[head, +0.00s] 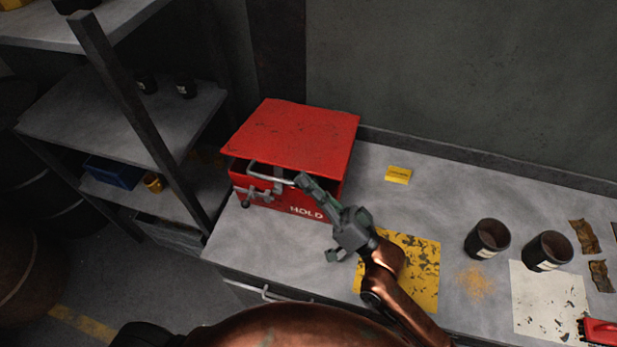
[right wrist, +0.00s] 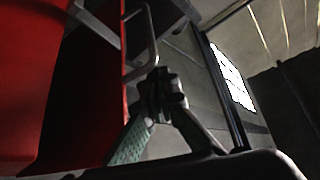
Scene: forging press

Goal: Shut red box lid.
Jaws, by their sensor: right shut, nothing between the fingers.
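The red box (head: 277,201) marked HOLD stands on the grey bench against the back wall. Its red lid (head: 292,136) is tilted, with a dark gap along the front between lid and box body. A metal handle (head: 270,174) sticks out from the lid's front edge; it also shows in the right wrist view (right wrist: 150,45). My right gripper (head: 302,181) is shut and empty, its tips by the right end of the handle. Whether the tips touch the handle I cannot tell. My left gripper is not in view.
A yellow worn mat (head: 422,262), two dark cups (head: 487,239) (head: 547,251), a small yellow sign (head: 398,174) and a white sheet (head: 540,300) lie on the bench to the right. A metal shelf (head: 120,118) stands to the left.

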